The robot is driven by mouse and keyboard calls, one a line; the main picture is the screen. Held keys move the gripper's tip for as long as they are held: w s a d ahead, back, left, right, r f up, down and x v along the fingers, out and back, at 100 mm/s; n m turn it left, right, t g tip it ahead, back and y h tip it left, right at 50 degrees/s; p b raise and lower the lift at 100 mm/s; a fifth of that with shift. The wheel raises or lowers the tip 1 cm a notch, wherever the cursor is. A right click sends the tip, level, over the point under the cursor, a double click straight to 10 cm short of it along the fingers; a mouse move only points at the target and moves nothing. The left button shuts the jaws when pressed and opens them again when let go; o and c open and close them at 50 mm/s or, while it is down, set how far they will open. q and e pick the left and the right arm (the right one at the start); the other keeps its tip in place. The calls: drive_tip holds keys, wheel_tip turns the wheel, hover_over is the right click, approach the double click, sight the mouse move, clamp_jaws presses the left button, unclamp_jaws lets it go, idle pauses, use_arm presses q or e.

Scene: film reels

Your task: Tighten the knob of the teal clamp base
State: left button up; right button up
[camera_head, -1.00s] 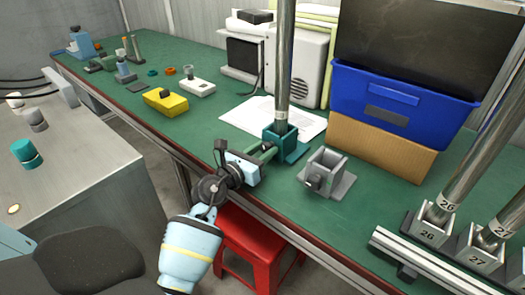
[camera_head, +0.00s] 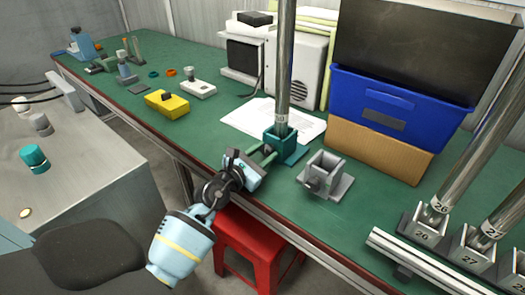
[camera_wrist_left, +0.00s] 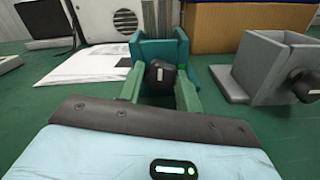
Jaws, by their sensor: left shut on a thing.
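The teal clamp base (camera_head: 293,153) stands on the green workbench with an upright metal pole (camera_head: 286,70) in it. In the left wrist view the clamp base (camera_wrist_left: 160,47) is straight ahead, and its dark knob (camera_wrist_left: 160,76) with a white mark faces me. My left gripper (camera_head: 266,149) reaches the front of the base. Its green fingers (camera_wrist_left: 159,88) lie on either side of the knob, shut on it. My right gripper is not in view.
A grey clamp base (camera_head: 324,174) without a pole stands just to the right. A blue crate (camera_head: 400,95) on a cardboard box (camera_head: 375,140) stands behind. White paper (camera_head: 250,118) lies left of the teal base. A red stool (camera_head: 258,245) is below the bench edge.

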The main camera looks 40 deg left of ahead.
use_arm(q)
drive_tip(key=shift+m+p, duration=0.4)
drive_tip(key=shift+m, duration=0.6)
drive_tip(key=o, duration=1)
drive_tip(key=shift+s, duration=0.1)
drive_tip(key=shift+s+a+p, duration=0.15)
drive_tip(key=shift+s+a, duration=0.05)
drive_tip(key=shift+s, duration=1.75)
drive_tip(key=shift+s+a+p, duration=0.15)
drive_tip(key=shift+s, duration=1.75)
